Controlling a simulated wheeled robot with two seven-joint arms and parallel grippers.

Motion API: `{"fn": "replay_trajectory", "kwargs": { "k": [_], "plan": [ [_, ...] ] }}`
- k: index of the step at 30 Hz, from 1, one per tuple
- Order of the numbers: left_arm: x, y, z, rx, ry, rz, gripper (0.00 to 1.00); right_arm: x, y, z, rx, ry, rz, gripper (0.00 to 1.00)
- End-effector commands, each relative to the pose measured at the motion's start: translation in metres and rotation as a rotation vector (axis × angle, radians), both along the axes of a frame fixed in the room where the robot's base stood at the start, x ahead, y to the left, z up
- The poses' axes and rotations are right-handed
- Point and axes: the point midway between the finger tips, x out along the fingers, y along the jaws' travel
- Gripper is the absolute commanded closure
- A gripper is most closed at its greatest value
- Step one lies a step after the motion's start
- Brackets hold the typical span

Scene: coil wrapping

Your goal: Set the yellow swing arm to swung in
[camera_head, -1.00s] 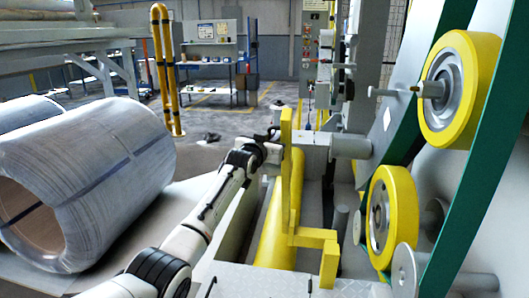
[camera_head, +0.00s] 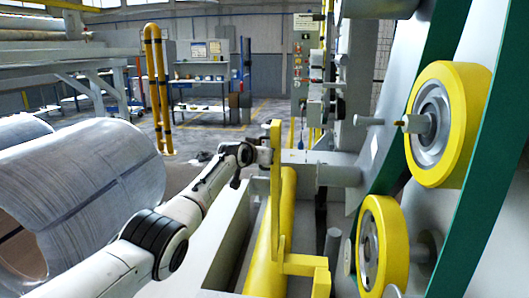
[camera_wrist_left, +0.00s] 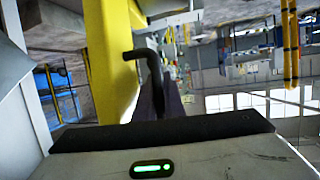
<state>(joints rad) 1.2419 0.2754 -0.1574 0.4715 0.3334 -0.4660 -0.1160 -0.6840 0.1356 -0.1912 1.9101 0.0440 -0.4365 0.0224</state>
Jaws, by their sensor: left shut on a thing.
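The yellow swing arm (camera_head: 277,195) stands upright near the middle of the head view, with a yellow bracket at its lower right. In the left wrist view it is a broad yellow bar (camera_wrist_left: 108,50) on the left, with a dark bent handle (camera_wrist_left: 153,68) beside it. My left gripper (camera_head: 264,156) is at the upper part of the swing arm, on its left side. In the wrist view its dark fingers (camera_wrist_left: 158,98) meet at the handle and are shut on it; the exact contact is hard to see. My right gripper is not in view.
A large wrapped coil (camera_head: 85,205) lies at the left. Yellow-rimmed wheels (camera_head: 455,125) and green-edged ring parts stand close on the right. A yellow roller (camera_head: 272,245) runs below the swing arm. A yellow barrier post (camera_head: 157,90) stands behind on open floor.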

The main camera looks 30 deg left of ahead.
Motion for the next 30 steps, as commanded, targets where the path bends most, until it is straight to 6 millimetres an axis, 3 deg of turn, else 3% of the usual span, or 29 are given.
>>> {"fn": "replay_trajectory", "kwargs": {
  "k": [2,3,4,17,30],
  "plan": [
    [0.001,0.003,0.011,0.001,-0.022,0.004,1.0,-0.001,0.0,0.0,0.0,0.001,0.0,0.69],
    [0.001,0.003,0.011,0.001,-0.023,0.004,0.84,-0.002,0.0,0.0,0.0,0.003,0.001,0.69],
    [0.001,0.003,0.011,0.001,-0.022,0.004,0.83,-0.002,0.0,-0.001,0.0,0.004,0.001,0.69],
    [-0.002,0.002,0.007,0.003,-0.012,0.001,0.83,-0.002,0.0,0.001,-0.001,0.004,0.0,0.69],
    [-0.035,-0.003,0.017,0.002,-0.014,0.001,0.83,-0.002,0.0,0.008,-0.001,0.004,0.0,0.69]
  ]
}}
